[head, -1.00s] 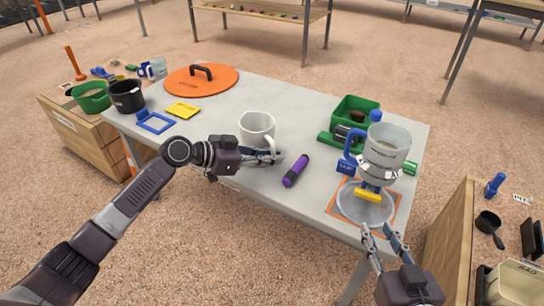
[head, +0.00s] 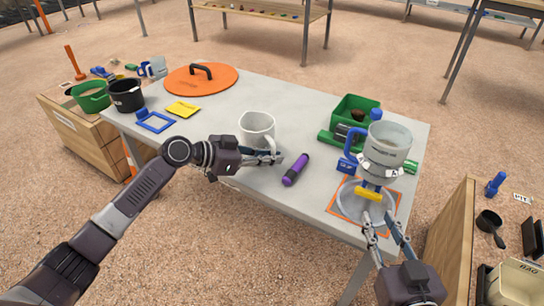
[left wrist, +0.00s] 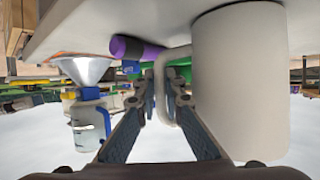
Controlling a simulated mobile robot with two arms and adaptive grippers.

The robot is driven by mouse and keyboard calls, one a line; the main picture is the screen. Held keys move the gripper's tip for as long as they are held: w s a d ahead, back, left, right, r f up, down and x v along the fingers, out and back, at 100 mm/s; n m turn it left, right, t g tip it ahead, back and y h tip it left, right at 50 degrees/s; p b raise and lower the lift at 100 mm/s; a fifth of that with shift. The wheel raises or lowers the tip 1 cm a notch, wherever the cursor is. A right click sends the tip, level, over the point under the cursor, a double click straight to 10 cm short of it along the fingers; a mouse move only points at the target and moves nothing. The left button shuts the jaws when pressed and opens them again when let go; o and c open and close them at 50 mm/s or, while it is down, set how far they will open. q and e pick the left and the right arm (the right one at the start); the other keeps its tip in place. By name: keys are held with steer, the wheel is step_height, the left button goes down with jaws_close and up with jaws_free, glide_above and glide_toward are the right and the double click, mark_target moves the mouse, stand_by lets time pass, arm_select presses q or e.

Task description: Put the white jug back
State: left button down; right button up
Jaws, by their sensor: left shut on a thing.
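The white jug (head: 256,129) stands upright on the grey table, left of the purple-and-black cylinder. My left gripper (head: 277,156) is shut on its handle, at the jug's lower right side. In the left wrist view the jug (left wrist: 240,80) fills the right, and its handle (left wrist: 164,85) passes between the fingers of my left gripper (left wrist: 160,97). My right gripper (head: 380,219) is open, just in front of the yellow valve handle (head: 368,194) under the clear container (head: 385,145). Its fingertips are over the near part of the orange-edged plate (head: 395,205).
The purple-and-black cylinder (head: 296,169) lies close right of the left gripper. An orange lid (head: 185,82), yellow pad (head: 182,110) and blue frame (head: 155,122) lie at the left. Table between lid and tray is clear.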

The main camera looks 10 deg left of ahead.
steer(key=shift+w+a+r+t, duration=0.1)
steer(key=shift+w+r+t, duration=0.05)
steer(key=shift+r+t, duration=0.2)
steer(key=shift+r, duration=0.1)
arm_select(q)
steer(key=c, duration=2.3)
jaws_free()
steer(key=shift+c, duration=0.2)
steer(key=shift+o, duration=0.2)
steer(key=o, duration=0.5)
steer(key=shift+f, duration=0.15)
steer(key=shift+c, duration=1.6)
